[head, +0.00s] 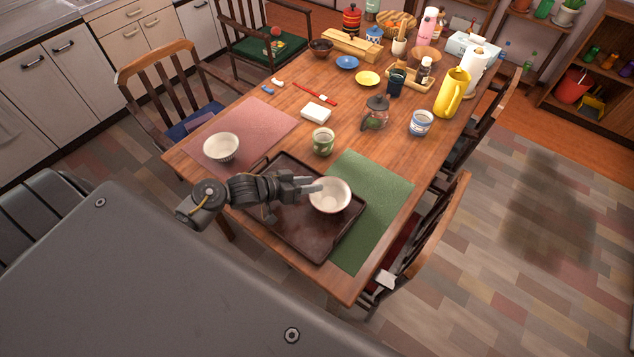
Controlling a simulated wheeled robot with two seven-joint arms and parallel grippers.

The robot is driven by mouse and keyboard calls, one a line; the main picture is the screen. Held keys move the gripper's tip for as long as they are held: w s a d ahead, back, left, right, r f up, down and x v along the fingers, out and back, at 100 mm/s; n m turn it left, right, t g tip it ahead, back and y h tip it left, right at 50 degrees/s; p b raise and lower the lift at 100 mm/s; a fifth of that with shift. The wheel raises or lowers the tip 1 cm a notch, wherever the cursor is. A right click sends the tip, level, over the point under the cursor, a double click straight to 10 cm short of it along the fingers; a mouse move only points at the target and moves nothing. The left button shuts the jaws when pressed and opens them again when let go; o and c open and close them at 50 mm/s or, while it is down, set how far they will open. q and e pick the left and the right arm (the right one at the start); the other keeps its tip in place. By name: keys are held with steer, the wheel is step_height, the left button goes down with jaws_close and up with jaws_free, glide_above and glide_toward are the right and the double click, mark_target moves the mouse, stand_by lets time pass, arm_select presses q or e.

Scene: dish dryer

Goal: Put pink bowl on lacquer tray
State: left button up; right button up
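The pink bowl (331,197), pale with a pinkish rim, is over the right side of the dark lacquer tray (287,233), near the tray's edge beside the green placemat. My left gripper (318,187) reaches in from the left across the tray, with its fingers at the left rim of this bowl. The fingers look closed on the rim. I cannot tell whether the bowl touches the tray or is held just above it. My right gripper is not in view.
A white bowl (221,149) stands on the pink placemat (265,124). A green cup (323,142) stands behind the tray, near the green placemat (376,185). Chairs (422,235) flank the table.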

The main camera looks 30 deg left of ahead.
arm_select(q)
steer(key=v, duration=0.9)
steer(key=shift+f, duration=0.1)
